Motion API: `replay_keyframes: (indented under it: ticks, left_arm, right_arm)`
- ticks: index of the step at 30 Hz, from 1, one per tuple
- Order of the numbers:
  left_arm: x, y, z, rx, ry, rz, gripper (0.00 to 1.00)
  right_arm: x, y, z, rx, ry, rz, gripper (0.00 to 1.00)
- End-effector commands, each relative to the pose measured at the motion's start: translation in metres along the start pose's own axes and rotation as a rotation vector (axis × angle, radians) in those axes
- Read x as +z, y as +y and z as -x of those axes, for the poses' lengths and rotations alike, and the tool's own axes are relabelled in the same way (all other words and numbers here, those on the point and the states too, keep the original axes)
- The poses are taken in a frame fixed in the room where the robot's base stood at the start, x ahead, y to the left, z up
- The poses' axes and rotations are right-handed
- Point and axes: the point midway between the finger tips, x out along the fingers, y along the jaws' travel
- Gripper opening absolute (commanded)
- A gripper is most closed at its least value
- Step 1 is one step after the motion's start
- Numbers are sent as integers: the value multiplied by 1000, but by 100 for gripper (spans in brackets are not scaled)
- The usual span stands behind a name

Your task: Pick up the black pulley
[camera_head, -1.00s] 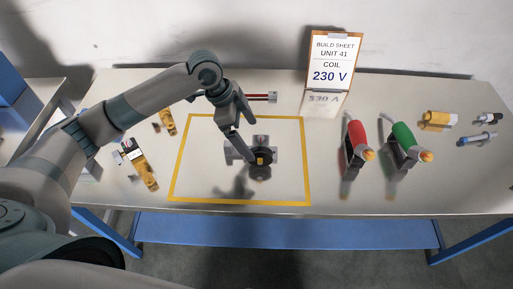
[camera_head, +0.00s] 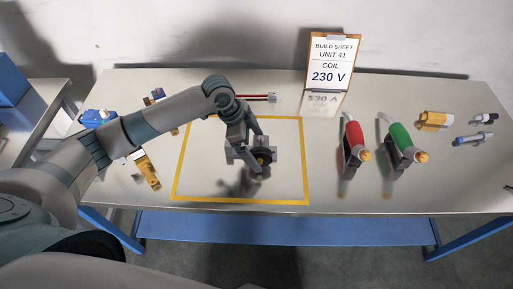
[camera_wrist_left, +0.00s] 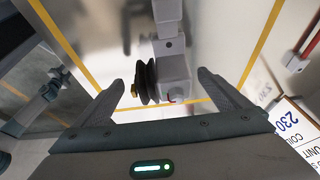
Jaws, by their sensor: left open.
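The black pulley (camera_head: 262,157) is a dark disc with a brass-coloured hub, on the front of a grey unit (camera_head: 238,153) inside the yellow taped square. In the left wrist view the pulley (camera_wrist_left: 148,82) is seen edge-on beside the unit's grey block (camera_wrist_left: 174,76). My left gripper (camera_head: 255,148) is over the unit, pointing down. In the left wrist view its fingers (camera_wrist_left: 160,80) are spread, with the pulley and part of the block between them in the picture. Contact cannot be told.
Red (camera_head: 354,140) and green (camera_head: 403,142) handled tools stand right of the square. A build sheet sign (camera_head: 330,60) reading 230 V stands at the back. Yellow parts (camera_head: 147,170) lie left. More parts (camera_head: 434,121) lie far right.

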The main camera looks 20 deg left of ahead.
Motion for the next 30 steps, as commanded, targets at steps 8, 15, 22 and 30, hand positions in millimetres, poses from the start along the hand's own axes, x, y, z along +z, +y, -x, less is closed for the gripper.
replay_keyframes:
  ticks: [8, 15, 22, 30]
  left_arm:
    - [0, 0, -5, -2, 0, -1, 95]
    - [0, 0, -5, -1, 0, -1, 95]
    - [0, 0, -5, -1, 0, 0, 50]
    - [-1, -1, -4, -3, 2, -1, 21]
  right_arm:
    - [0, 0, 1, 0, 0, 0, 36]
    - [0, 0, 1, 0, 0, 0, 36]
    - [0, 0, 1, 0, 0, 0, 36]
    - [0, 0, 2, 0, 0, 0, 36]
